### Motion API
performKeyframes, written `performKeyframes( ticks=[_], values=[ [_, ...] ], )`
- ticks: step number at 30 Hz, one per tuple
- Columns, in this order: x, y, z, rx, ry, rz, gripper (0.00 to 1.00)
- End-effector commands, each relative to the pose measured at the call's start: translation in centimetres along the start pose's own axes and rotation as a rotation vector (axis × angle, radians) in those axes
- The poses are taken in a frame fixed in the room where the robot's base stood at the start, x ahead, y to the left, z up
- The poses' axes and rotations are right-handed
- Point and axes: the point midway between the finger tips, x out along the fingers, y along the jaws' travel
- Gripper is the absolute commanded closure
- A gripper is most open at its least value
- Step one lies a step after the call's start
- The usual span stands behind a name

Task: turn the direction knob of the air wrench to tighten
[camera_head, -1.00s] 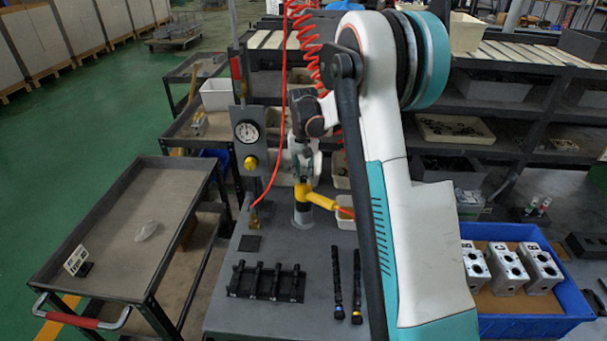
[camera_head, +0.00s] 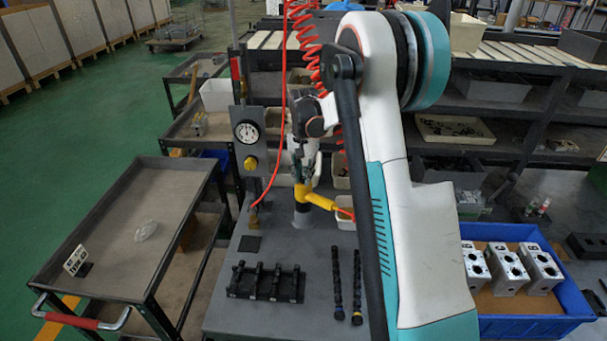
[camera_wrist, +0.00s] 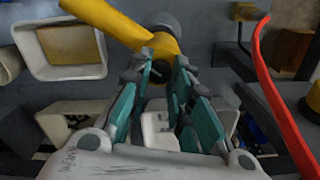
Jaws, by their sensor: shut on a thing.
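The yellow air wrench (camera_head: 320,201) stands at the back of the grey bench, its handle slanting toward the right. It also shows at the top of the wrist view (camera_wrist: 108,22). My gripper (camera_head: 301,183) is at the wrench's head end. In the wrist view my gripper (camera_wrist: 162,68) has its teal fingers closed in on a small dark part at the yellow head, which appears to be the direction knob. The fingertips cover most of this knob, so its setting cannot be read.
A pressure gauge (camera_head: 246,131) stands left of my gripper, and a red hose (camera_head: 283,110) hangs close by. A black rack (camera_head: 265,282) and two dark rods (camera_head: 346,285) lie on the bench front. A blue bin (camera_head: 530,318) holds metal valve blocks at right.

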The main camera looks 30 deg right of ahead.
Motion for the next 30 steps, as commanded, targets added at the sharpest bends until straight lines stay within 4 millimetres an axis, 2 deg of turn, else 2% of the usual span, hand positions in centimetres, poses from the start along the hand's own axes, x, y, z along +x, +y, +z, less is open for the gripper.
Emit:
performKeyframes(
  ticks=[1,3,4,13,17,20,30],
  values=[
    [0.0,0.0,0.0,0.0,0.0,0.0,0.78],
    [0.0,0.0,0.0,-0.001,0.0,0.0,0.62],
    [0.0,0.0,0.0,-0.001,0.0,0.0,0.59],
    [0.0,0.0,0.0,-0.001,0.0,0.0,0.59],
    [-0.7,0.0,0.0,-0.001,0.0,0.0,0.59],
    [-2.1,0.0,0.0,-0.001,0.0,0.0,0.59],
    [-8.8,0.0,0.0,-0.001,0.0,0.0,0.59]
  ],
)
